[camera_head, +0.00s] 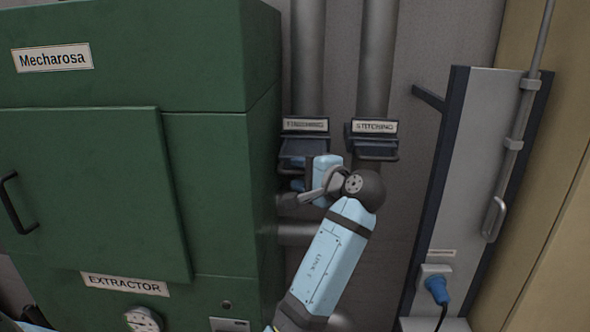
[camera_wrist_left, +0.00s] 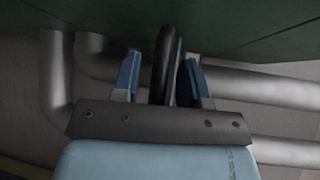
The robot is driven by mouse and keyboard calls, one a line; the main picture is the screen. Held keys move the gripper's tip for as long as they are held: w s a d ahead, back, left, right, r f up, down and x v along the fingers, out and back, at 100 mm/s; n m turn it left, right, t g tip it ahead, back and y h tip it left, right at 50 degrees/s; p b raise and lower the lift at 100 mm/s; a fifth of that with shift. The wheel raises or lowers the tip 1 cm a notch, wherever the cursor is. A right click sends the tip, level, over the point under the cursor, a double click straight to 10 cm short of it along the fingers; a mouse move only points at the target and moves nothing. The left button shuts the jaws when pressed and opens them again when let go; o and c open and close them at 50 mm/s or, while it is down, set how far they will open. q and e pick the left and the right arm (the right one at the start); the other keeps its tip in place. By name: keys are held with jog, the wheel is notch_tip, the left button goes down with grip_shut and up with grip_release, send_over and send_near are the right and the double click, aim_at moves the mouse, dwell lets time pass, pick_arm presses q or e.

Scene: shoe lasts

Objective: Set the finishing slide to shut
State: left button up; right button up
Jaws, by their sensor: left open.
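The finishing slide (camera_head: 300,147) is a dark plate in a housing on the left grey pipe, under a label that reads FINISHING. My left gripper (camera_head: 298,180) is at the underside of this slide and partly hides it. In the left wrist view my left gripper (camera_wrist_left: 160,78) has its two blue-tipped fingers apart. A dark upright bar or loop (camera_wrist_left: 166,55) stands between them; I cannot tell whether it is part of the slide or whether a finger touches it. How far the slide is pushed in is unclear. My right gripper is not in view.
The stitching slide (camera_head: 375,150) sits close by on the right pipe. The green extractor cabinet (camera_head: 215,160) stands just left of my gripper. A grey wall panel (camera_head: 465,170) with a blue plug (camera_head: 437,290) is at the right. Bare wall lies between pipes and panel.

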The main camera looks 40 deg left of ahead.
pick_arm(q)
jog(key=shift+a, duration=0.2)
jog(key=shift+d, duration=0.1)
jog(key=shift+c, duration=0.2)
grip_shut()
